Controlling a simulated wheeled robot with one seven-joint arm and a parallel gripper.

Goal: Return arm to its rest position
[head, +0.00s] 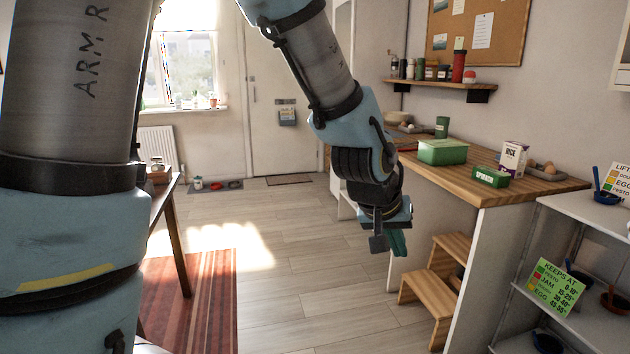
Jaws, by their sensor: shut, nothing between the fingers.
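In the head view my arm reaches in from the upper left and bends down. My gripper (388,244) hangs in the air near the middle right, pointing down. Its fingers are close together, with nothing seen held between them. It is in front of the wooden counter's (485,190) near left side, in the picture just left of and above the wooden step stool (437,278).
A green box (442,151), a small green spinach box (490,177) and a rice pack (513,158) stand on the counter. White shelves (570,221) are at the right. The middle floor is clear.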

